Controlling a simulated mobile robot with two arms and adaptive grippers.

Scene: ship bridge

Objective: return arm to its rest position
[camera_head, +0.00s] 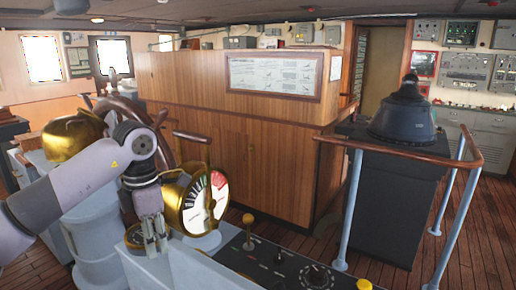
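My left arm comes in from the left edge, bends near the ship's wheel and reaches down. My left gripper (154,244) points down just left of the brass-rimmed telegraph dial (205,202), over the edge of the light grey console (185,266). Whether it touches the dial housing or the console cannot be told. Its fingers are small and dark here, so their opening is unclear, and I see no object held in them. My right gripper is not in view.
The black control panel (275,264) has a brass-knobbed lever (248,232). A blue-posted railing (352,207) and black pedestal (377,197) stand right. Plank floor (480,235) is clear at far right.

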